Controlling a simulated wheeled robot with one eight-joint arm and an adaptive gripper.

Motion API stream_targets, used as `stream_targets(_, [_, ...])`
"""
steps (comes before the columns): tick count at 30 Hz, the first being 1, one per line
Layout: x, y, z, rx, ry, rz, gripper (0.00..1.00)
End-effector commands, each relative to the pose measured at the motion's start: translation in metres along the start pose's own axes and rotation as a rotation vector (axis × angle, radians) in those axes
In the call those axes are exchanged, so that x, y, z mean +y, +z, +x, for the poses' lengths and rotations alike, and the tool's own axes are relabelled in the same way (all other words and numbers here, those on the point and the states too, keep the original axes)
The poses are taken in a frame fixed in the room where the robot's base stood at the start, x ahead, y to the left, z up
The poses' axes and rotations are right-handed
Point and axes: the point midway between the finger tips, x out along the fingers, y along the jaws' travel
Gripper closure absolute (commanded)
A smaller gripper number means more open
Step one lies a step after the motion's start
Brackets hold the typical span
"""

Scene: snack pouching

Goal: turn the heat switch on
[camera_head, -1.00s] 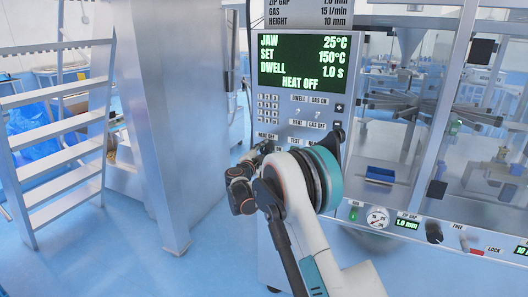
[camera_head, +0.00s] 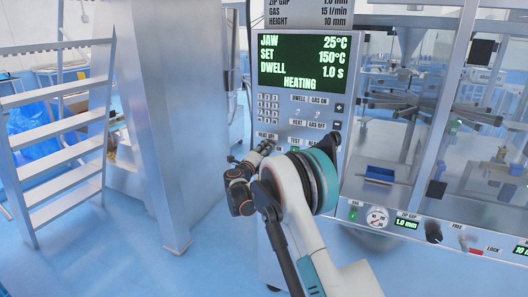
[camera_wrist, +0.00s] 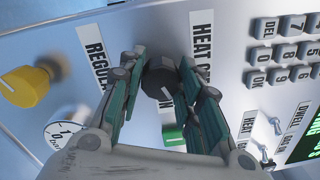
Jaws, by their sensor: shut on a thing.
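The heat switch (camera_wrist: 161,80) is a dark round knob with a white pointer line, next to the "HEAT" label (camera_wrist: 202,45) in the wrist view. My gripper (camera_wrist: 163,70) is shut on this knob, with one finger on each side. In the head view my gripper (camera_head: 264,149) is at the lower left of the control panel, and the knob is hidden behind it and my arm. The green-lettered display (camera_head: 302,62) reads jaw 25°C, set 150°C, dwell 1.0 s and "HEATING".
A yellow knob (camera_wrist: 26,84) and a round gauge (camera_wrist: 65,132) sit beside my gripper. Small toggle switches (camera_wrist: 267,163) and a keypad (camera_wrist: 285,52) are on the other side. A metal column (camera_head: 165,120) and a ladder (camera_head: 60,130) stand left of the panel.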

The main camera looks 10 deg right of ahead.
Motion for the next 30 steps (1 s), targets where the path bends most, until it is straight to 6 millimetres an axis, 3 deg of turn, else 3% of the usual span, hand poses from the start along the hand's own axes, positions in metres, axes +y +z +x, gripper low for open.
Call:
stream_targets(15, [0.0017,-0.0011,0.0,0.011,-0.008,0.351,0.92])
stream_targets(30, [0.0021,-0.0015,-0.0001,0.014,-0.01,0.423,0.92])
